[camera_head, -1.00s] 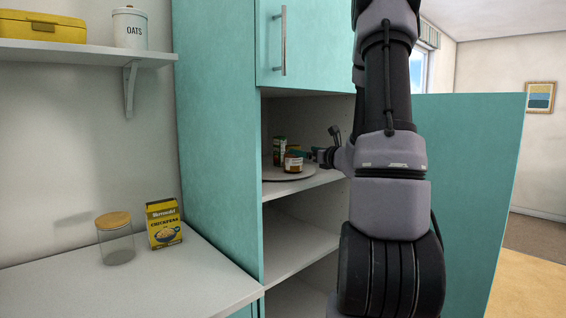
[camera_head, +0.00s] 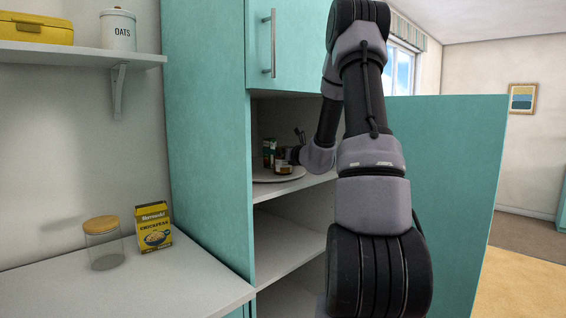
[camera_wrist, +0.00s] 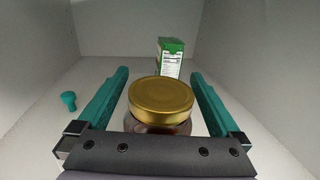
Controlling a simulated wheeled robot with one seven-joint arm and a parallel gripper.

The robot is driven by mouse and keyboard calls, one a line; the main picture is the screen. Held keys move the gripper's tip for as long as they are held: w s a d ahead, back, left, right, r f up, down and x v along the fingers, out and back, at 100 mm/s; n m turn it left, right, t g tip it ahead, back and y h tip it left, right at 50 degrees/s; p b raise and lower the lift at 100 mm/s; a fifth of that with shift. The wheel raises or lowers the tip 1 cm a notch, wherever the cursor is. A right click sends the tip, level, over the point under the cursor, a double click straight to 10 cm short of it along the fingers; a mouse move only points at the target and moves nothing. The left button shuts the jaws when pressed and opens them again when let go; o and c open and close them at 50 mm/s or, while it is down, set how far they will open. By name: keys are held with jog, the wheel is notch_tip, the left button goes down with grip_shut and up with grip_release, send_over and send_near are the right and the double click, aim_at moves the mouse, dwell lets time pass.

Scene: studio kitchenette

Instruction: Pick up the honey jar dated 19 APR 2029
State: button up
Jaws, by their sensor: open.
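A squat jar with a gold lid (camera_wrist: 161,95) sits between the two teal fingers of my gripper (camera_wrist: 160,74) in the wrist view. The fingers are open, one on each side, with visible gaps to the lid. In the head view the jar (camera_head: 284,169) stands upright on a pale round tray (camera_head: 262,179) inside the open cupboard. My gripper reaches in from the right, and my wrist hides most of it. No date can be read on the jar; its label is not legible in either view.
A green and white carton (camera_wrist: 171,57) stands behind the jar; it also shows in the head view (camera_head: 269,150). A small teal object (camera_wrist: 68,100) is left of my fingers. The cupboard's side wall and the upper cabinet (camera_head: 262,45) bound the space.

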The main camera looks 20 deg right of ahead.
grip_shut()
jog(key=shift+r, duration=0.2)
